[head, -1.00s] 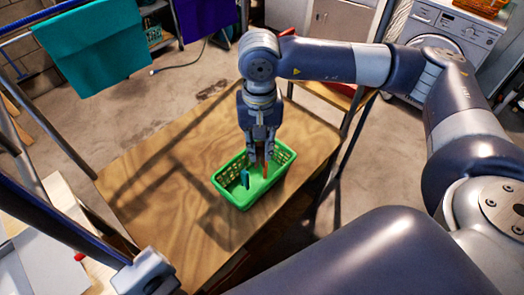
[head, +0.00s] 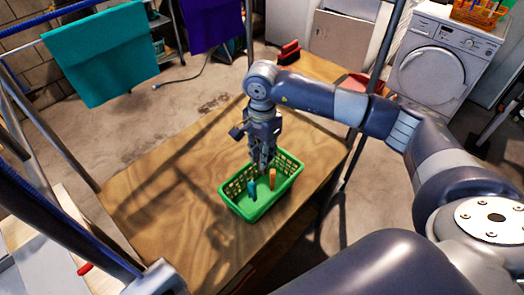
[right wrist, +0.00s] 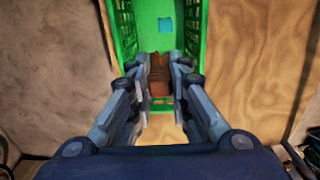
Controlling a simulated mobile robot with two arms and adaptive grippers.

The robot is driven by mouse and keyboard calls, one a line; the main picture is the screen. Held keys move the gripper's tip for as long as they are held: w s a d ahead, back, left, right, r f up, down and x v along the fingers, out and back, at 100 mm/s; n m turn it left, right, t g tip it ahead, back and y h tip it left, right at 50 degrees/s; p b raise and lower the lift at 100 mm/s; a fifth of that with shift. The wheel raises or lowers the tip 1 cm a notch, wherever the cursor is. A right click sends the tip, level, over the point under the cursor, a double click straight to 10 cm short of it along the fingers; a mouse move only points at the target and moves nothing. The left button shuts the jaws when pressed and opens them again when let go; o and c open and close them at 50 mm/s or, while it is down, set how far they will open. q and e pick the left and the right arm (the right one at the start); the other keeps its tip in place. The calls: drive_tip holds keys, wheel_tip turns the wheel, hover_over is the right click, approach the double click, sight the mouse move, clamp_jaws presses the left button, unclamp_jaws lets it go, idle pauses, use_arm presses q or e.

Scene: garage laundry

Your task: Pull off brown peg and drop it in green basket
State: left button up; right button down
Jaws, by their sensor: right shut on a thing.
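The green basket (head: 236,207) stands on the wooden table. My right gripper (head: 262,165) points down over the basket's far part. In the right wrist view, its fingers are shut on a brown peg (right wrist: 160,76) over the near end of the green basket (right wrist: 126,40). The held peg cannot be made out in the head view, and its height above the basket floor is unclear. A teal patch (right wrist: 165,25) shows farther along the basket. My left gripper is not in view.
The wooden table (head: 165,200) has free room left of the basket. Teal cloth (head: 100,50) and purple cloth (head: 210,22) hang from the rack at upper left.

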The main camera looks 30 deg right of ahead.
drive_tip(key=shift+f+b, duration=2.55)
drive_tip(key=shift+f, duration=2.75)
drive_tip(key=c, duration=1.4)
unclamp_jaws()
drive_tip(key=shift+r, duration=0.1)
wheel_tip(320, 180, up, 12)
drive_tip(key=shift+f, duration=0.1)
